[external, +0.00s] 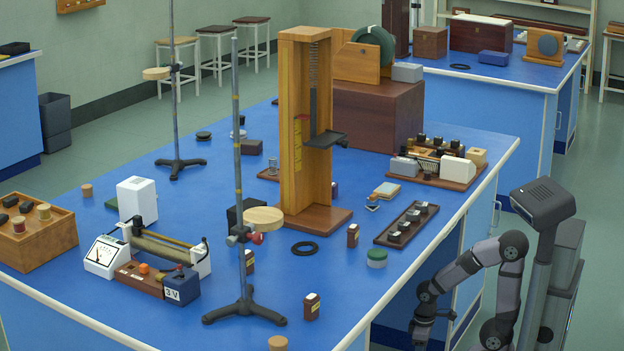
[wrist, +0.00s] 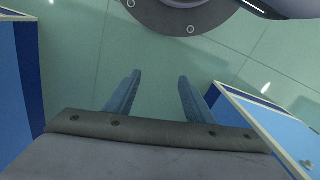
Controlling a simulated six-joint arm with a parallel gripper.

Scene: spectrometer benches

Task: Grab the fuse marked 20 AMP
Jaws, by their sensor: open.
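Several small brown blocks with pale tops or labels, which may be fuses, stand on the blue bench (external: 330,275) in the external view. One block (external: 312,306) is near the front edge, one (external: 353,235) is right of the wooden stand, and one (external: 249,262) is partly behind the black rod stand. Another (external: 334,188) is partly hidden beside the wooden stand. Their markings are too small to read, so I cannot tell which says 20 AMP. My gripper (wrist: 159,76) is open and empty, with floor between its fingers. In the external view it hangs beyond the bench's right edge.
The tall wooden stand (external: 305,130) and black rod stand (external: 240,180) rise from the bench.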

